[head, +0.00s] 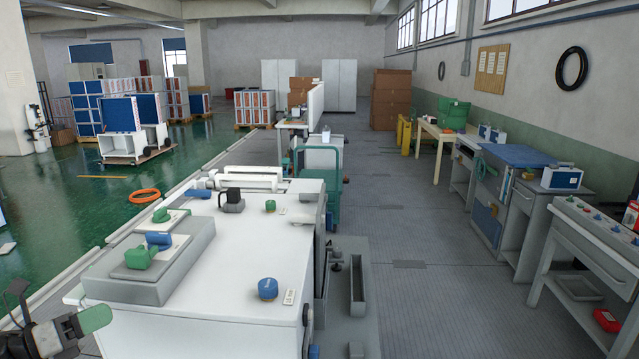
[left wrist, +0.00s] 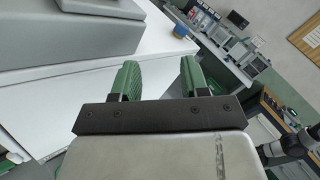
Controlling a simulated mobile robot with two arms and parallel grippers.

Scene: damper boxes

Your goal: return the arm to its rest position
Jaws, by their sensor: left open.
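My left gripper (head: 95,319) is at the lower left corner of the head view, beside the near left corner of a white-topped bench (head: 215,290). Its green fingertip shows there. In the left wrist view both green fingers of the left gripper (left wrist: 159,80) stand apart with nothing between them. The white top lies beyond them. My right gripper does not show in either view.
A grey box (head: 150,275) with green and blue handled parts stands on the bench's left side. A blue round part (head: 267,289) lies near its front right. A grey walkway (head: 430,290) is clear at right, beside workbenches (head: 510,200).

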